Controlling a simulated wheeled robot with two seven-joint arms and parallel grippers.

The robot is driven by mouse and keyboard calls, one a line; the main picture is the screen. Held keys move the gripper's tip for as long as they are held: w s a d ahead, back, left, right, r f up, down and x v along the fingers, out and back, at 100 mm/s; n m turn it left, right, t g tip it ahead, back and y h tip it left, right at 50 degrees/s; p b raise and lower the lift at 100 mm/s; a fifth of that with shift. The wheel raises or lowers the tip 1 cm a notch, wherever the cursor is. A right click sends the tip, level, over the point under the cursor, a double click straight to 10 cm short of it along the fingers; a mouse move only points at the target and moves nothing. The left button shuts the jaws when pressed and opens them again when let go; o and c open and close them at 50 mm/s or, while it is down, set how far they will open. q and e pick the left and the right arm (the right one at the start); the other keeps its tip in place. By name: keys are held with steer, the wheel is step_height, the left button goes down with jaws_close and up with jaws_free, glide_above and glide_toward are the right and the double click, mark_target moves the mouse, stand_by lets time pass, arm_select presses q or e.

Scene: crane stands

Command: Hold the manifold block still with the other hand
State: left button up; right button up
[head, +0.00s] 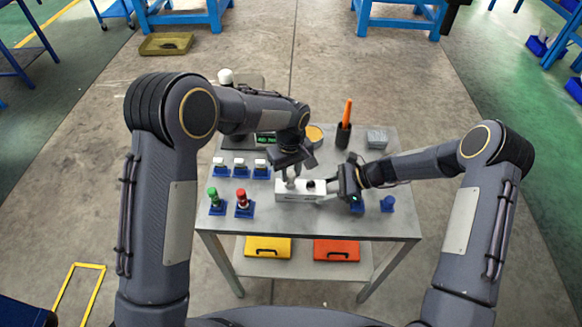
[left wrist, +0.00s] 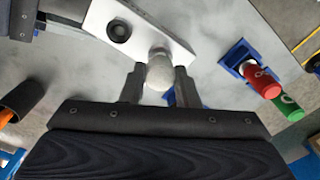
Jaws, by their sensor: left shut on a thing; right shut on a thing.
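The white manifold block (head: 292,196) lies on the grey table near its middle; its top face with a black round port (left wrist: 119,31) shows in the left wrist view. My left gripper (head: 290,176) is over the block's left part, shut on a pale rounded fitting (left wrist: 159,70) between its fingers (left wrist: 159,86). The fitting overlaps the block's edge in that view; whether it is seated in a port I cannot tell. My right gripper (head: 334,187) is shut on the block's right end. Its fingers partly hide that end.
On the table stand a red-topped piece (head: 242,199) and a green-topped piece (head: 214,197) in blue holders, several white-topped blue holders (head: 240,168), a black cup (head: 343,135) with an orange handle, a grey box (head: 377,138) and a blue piece (head: 388,204). The front tabletop is clear.

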arm_select(q)
steer(key=shift+f, duration=0.95)
stand_by(0.5)
steer(key=m, duration=0.3)
steer(key=shift+m, duration=1.1)
steer(key=shift+a+m, duration=0.1)
steer(key=shift+m, duration=1)
steer(key=m, duration=0.3)
